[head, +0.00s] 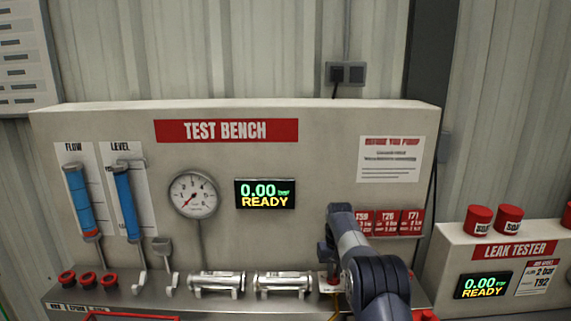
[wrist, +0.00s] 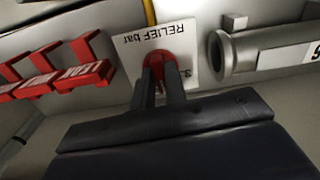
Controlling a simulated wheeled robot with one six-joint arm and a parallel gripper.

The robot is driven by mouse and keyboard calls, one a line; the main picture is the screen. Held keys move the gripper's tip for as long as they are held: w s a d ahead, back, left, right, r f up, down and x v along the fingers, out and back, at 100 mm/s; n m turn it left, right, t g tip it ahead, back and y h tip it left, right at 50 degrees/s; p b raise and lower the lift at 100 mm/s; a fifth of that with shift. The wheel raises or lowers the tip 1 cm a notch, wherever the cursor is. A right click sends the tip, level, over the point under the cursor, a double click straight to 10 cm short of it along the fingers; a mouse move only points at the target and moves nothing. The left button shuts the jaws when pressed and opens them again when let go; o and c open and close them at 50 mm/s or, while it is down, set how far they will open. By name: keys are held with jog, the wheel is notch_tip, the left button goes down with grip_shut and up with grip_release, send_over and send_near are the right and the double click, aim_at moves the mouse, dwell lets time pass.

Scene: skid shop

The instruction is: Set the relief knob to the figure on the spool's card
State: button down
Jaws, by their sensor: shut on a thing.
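The red relief knob (wrist: 168,58) sits on a white plate marked "RELIEF bar" (wrist: 150,38), upside down in the wrist view. My gripper (wrist: 166,82) is shut on the knob, its two dark fingers close on it from below in that view. The fingers and knob cover part of the plate's scale, so the setting cannot be read. In the head view my arm hides most of the knob. Red cards (head: 387,222) on the bench panel start with T59, T26 and T71; their small figures are unreadable. Silver spools (head: 216,284) lie in a row on the bench.
The bench display (head: 265,194) reads 0.00 bar READY, beside a round gauge (head: 194,195). Red hooked holders (wrist: 60,72) stand left of the knob in the wrist view, and a grey cylinder end (wrist: 222,55) is close on its right. A leak tester (head: 510,265) stands at right.

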aim_at(334, 273)
jog(key=c, duration=1.7)
grip_release()
jog(key=shift+s+a+f, duration=0.15)
jog(key=shift+s+f, duration=0.1)
jog(key=shift+f, duration=0.5)
jog(key=o, duration=0.3)
jog(key=shift+w+a+r, duration=0.15)
jog(key=shift+r, duration=0.45)
jog(key=r, duration=0.3)
jog(key=shift+w+d+r, duration=0.15)
jog(key=shift+d, duration=0.05)
jog(key=shift+r, duration=1.75)
jog(key=shift+f, duration=0.1)
